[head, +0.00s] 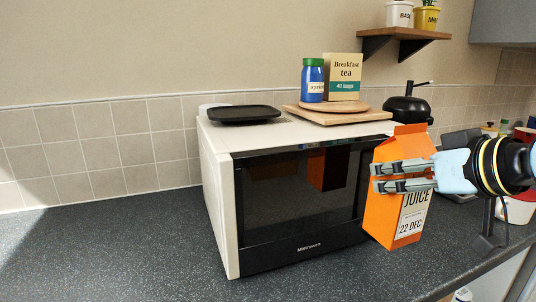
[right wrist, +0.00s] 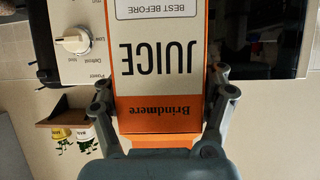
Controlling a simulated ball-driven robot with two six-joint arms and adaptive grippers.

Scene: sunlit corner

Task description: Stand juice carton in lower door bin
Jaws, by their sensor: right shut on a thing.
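The orange juice carton (head: 384,222) is in the right half of the head view, in front of the microwave's right side. It is close to upright with a slight tilt, its gabled top up and its "JUICE" and "22 DEC" label facing right. My right gripper (head: 378,177) is shut on the carton, its fingers across the upper body. In the right wrist view the carton (right wrist: 160,85) fills the middle, inverted in the picture, between the two fingers. I cannot tell whether its base touches the counter. No door bin shows. My left gripper is not in view.
A white microwave (head: 217,190) with a dark door stands on the dark speckled counter (head: 110,245). On it are a black plate (head: 245,113), wooden boards (head: 345,117), a blue jar (head: 311,80) and a tea box (head: 344,75). The left counter is clear.

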